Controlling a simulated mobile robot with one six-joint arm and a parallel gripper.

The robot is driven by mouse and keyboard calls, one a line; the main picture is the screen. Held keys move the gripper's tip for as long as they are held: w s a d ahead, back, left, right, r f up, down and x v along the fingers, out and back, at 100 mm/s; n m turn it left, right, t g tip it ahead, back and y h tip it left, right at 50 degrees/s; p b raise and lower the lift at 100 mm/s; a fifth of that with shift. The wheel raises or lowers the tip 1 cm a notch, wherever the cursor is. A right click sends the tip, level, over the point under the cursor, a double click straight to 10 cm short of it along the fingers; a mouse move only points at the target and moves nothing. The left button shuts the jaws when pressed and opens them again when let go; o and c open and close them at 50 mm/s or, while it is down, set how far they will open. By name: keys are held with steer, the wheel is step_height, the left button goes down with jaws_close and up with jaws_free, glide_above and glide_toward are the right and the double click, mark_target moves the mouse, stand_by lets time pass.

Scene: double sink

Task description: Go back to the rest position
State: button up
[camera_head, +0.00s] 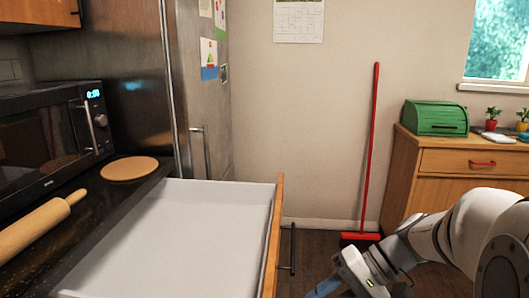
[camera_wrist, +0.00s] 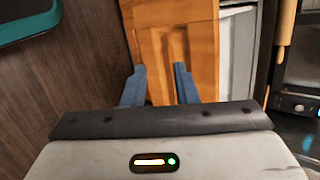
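My gripper (camera_wrist: 160,85) shows in the wrist view with its two blue fingers apart and nothing seen between them. The wooden drawer front (camera_wrist: 178,35) lies beyond the fingertips in that view. In the head view my gripper (camera_head: 326,288) is at the bottom edge, right of the open drawer (camera_head: 190,230), with only part of a blue finger showing. The drawer's dark bar handle (camera_head: 292,250) stands to the left of my gripper, apart from it in the picture. My arm reaches in from the lower right.
The drawer is pulled out, and its visible inside is empty. A rolling pin (camera_head: 38,226) and a round board (camera_head: 129,168) lie on the dark counter by the microwave (camera_head: 50,137). A red broom (camera_head: 369,150) leans on the wall beside a wooden cabinet (camera_head: 450,172).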

steer(key=s+d+r+t+h+p, duration=0.1)
steer(key=s+d+r+h+p, duration=0.1)
steer(key=r+h+p, duration=0.3)
steer(key=s+d+r+n+t+h+p, duration=0.1)
steer(key=r+h+p, duration=0.4)
steer(key=r+p, duration=0.7)
steer(key=shift+s+d+r+t+p, duration=0.25)
steer(key=shift+s+d+t+p, duration=0.15)
steer(key=shift+s+t+p, duration=0.55)
steer(key=shift+s, duration=0.1)
